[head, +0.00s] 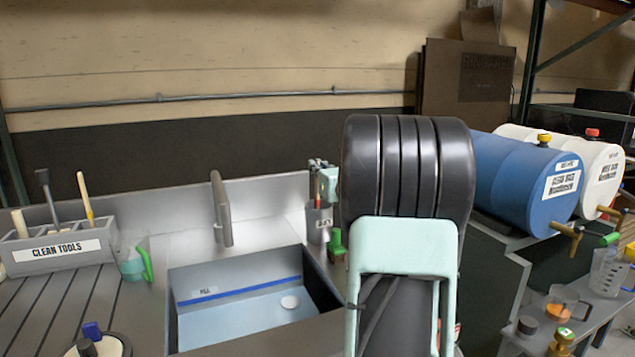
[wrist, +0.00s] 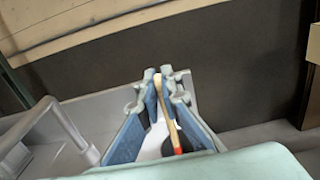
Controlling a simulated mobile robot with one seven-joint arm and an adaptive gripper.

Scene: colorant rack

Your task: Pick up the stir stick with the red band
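A pale wooden stir stick with a red band (wrist: 178,151) slants between the two blue-padded fingers of my gripper (wrist: 163,80) in the wrist view. Its far end lies between the fingertips, and the band is nearer the camera. The fingertips are close together, but I cannot tell whether both touch the stick. In the head view my gripper (head: 327,182) is partly hidden by my own arm, at the right rear of the sink. It is above or beside a grey labelled holder (head: 318,225). A small red spot shows there, too small to identify.
A sink (head: 235,300) with a faucet (head: 222,210) lies left of my arm. A CLEAN TOOLS rack (head: 60,252) with sticks stands at far left, beside a green-handled cup (head: 135,265). A blue drum (head: 525,180) and white drum (head: 597,165) are at right.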

